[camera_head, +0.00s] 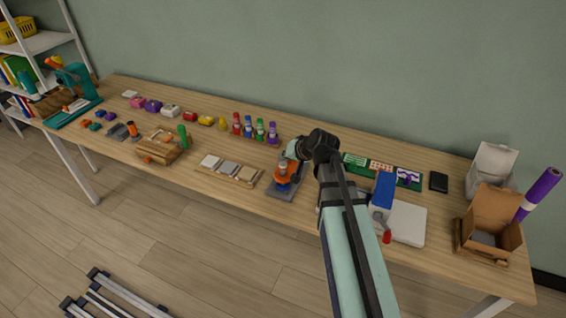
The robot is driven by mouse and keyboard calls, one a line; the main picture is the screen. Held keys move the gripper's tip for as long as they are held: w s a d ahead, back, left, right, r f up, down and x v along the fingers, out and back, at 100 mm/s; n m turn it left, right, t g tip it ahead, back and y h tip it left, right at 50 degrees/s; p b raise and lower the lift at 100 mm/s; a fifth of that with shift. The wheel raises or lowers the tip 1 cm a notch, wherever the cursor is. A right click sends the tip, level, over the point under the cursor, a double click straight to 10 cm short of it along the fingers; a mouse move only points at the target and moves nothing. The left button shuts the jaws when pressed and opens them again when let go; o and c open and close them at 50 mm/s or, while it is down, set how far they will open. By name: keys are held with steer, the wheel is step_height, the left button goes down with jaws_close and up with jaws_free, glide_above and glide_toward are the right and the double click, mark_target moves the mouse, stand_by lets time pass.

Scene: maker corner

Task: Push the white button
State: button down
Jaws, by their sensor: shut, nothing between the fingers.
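I cannot tell for sure which item is the white button. A small white block (169,111) stands in the back row on the table, between a purple one and a red one. A white square pad (209,161) lies at the left end of a wooden board with a grey and a beige pad. Another small whitish piece (129,94) lies at the far left back. My gripper (291,155) is shut and empty at the end of my arm, above the table's middle, right of all of these. Its fingertips are small and partly hidden by my wrist.
An orange-and-grey device on a dark base (282,193) is just below my gripper. A wooden block holder (163,149) is to the left. An open cardboard box (490,217) stands at the right end of the table (120,165).

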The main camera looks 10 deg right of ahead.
mark_target(284, 164)
steer(key=shift+r, duration=0.2)
steer(key=shift+r+p, duration=1.5)
steer(key=shift+r, duration=0.95)
steer(key=s+a+f+g+p, duration=0.1)
steer(key=s+a+f, duration=0.1)
steer(key=f, duration=0.2)
steer(key=s+a+f+m+g, duration=0.1)
steer(key=s+f, duration=0.2)
steer(key=f, duration=0.1)
steer(key=s+a+f+m+g+p, duration=0.1)
steer(key=s+a+f+g, duration=0.1)
steer(key=f, duration=0.3)
steer(key=shift+s+a+y+p, duration=0.3)
steer(key=shift+s+p, duration=0.05)
steer(key=shift+s, duration=0.35)
steer(key=s+d+f+n+g+h+b, duration=0.2)
steer(key=s+f+g, duration=0.5)
steer(key=s+f, duration=1.75)
steer(key=s+d+f+n+g+h, duration=0.1)
steer(key=s+f+g, duration=0.1)
steer(key=s, duration=0.7)
steer(key=s+d+f+n+g+h, duration=0.1)
steer(key=s+f, duration=0.3)
steer(key=s, duration=0.4)
steer(key=shift+s+d+f+n+g+h+b, duration=0.3)
steer(key=shift+s+d+n+g+h+b, duration=0.1)
steer(key=shift+d+n+h, duration=0.15)
